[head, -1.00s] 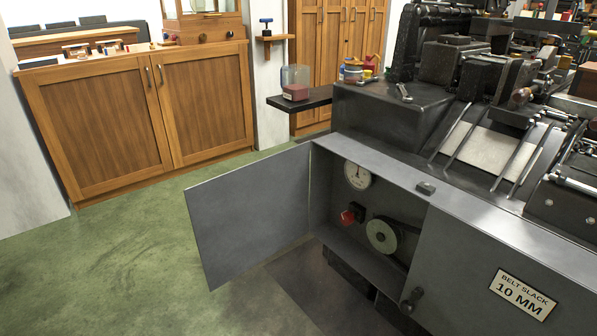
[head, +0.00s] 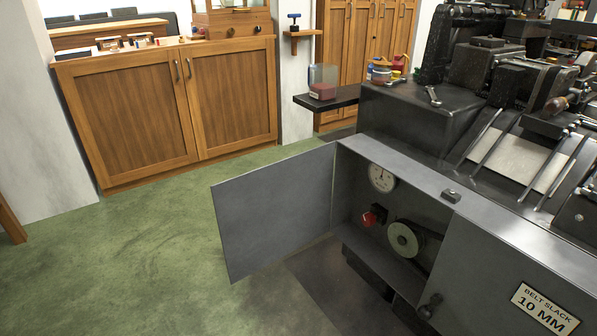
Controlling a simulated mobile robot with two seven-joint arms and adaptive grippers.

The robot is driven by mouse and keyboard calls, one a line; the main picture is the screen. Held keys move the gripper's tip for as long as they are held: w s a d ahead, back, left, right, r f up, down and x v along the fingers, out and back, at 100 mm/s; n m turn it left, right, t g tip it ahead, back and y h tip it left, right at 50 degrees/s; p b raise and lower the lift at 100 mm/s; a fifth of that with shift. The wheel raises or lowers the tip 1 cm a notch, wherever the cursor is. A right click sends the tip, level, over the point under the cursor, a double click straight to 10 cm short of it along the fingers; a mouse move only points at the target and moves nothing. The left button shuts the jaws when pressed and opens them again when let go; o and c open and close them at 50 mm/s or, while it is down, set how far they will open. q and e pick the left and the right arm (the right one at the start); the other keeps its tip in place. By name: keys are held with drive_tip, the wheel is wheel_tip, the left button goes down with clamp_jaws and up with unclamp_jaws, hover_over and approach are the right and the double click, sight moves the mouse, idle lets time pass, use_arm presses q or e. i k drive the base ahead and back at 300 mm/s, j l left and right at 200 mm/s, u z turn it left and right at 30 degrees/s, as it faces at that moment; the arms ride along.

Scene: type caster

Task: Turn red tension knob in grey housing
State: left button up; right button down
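The red tension knob (head: 368,219) sits inside the open grey housing (head: 347,190) of the machine, on a dark mount at the left of the compartment. A round white dial gauge (head: 382,178) is above it. A pale pulley wheel (head: 403,240) with a dark belt is to its right. The housing's grey door (head: 275,212) stands swung open to the left. Neither of my grippers shows in the head view.
A sign (head: 544,311) on the front panel reads "BELT SLACK 10 MM". A black knob (head: 430,306) sticks out beside it. A dark shelf (head: 340,97) juts out behind the door. Green floor (head: 150,260) is clear at left; wooden cabinets (head: 130,118) stand at the back.

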sight(368, 219)
drive_tip(key=i+j+z, duration=0.45)
drive_tip(key=j, duration=0.35)
drive_tip(key=i+j+z, duration=0.1)
drive_tip(key=j+z, duration=0.35)
drive_tip(key=j, duration=0.35)
drive_tip(key=i+j+z, duration=0.1)
drive_tip(key=j+z, duration=0.35)
drive_tip(key=j, duration=0.45)
drive_tip(key=k+j+z, duration=0.1)
drive_tip(key=j+z, duration=0.3)
drive_tip(key=j, duration=0.5)
drive_tip(key=k+j+z, duration=0.2)
drive_tip(key=j+z, duration=0.25)
drive_tip(key=j, duration=0.45)
